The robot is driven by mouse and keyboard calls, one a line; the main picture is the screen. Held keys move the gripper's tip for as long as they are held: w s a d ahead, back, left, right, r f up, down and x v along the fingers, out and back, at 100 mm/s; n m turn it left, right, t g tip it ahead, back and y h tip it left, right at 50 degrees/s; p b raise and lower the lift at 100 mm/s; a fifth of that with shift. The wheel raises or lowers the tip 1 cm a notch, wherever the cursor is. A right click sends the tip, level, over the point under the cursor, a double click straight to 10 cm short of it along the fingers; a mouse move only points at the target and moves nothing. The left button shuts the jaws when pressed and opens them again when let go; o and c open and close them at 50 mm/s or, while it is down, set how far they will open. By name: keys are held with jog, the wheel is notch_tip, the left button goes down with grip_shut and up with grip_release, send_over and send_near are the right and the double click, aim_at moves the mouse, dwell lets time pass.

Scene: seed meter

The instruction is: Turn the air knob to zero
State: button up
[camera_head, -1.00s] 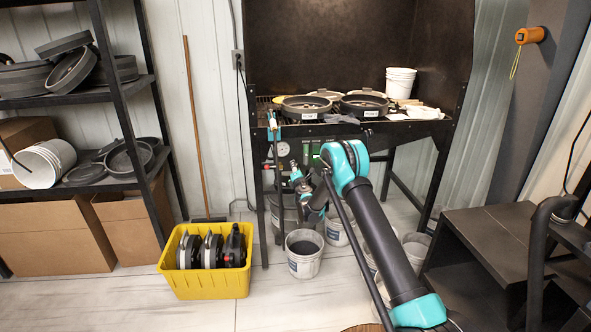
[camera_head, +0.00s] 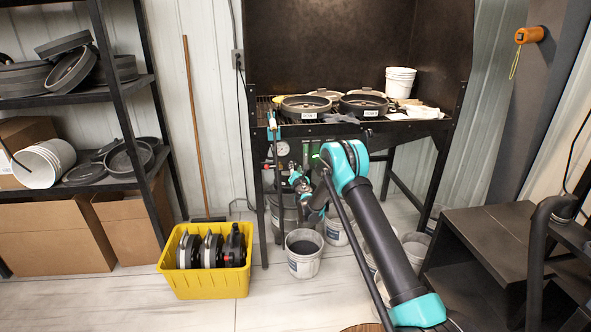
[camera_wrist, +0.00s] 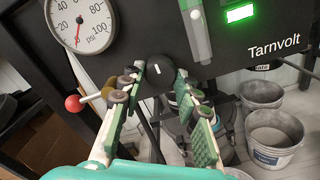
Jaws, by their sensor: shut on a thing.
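The air knob (camera_wrist: 159,76) is a round black knob with a white pointer line on the dark panel (camera_wrist: 125,45). In the wrist view, it sits between the fingertips of my gripper (camera_wrist: 157,80), which is shut on it. The white line points nearly straight up. The pressure gauge (camera_wrist: 84,22) is up and left of the knob; its red needle points down near the low end of the scale. In the head view, my gripper (camera_head: 301,183) is at the panel under the bench, and the knob cannot be made out there.
A lever with a red ball (camera_wrist: 73,103) sticks out close to my left finger. A clear tube meter (camera_wrist: 197,30) and a lit green display (camera_wrist: 240,13) are right of the knob. Buckets (camera_head: 304,254) stand below; a yellow crate (camera_head: 207,284) stands left.

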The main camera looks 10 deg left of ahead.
jog(key=o, duration=1.2)
jog(key=shift+c, duration=0.2)
jog(key=shift+s, duration=0.1)
jog(key=v, duration=1.2)
jog(key=shift+r, duration=0.1)
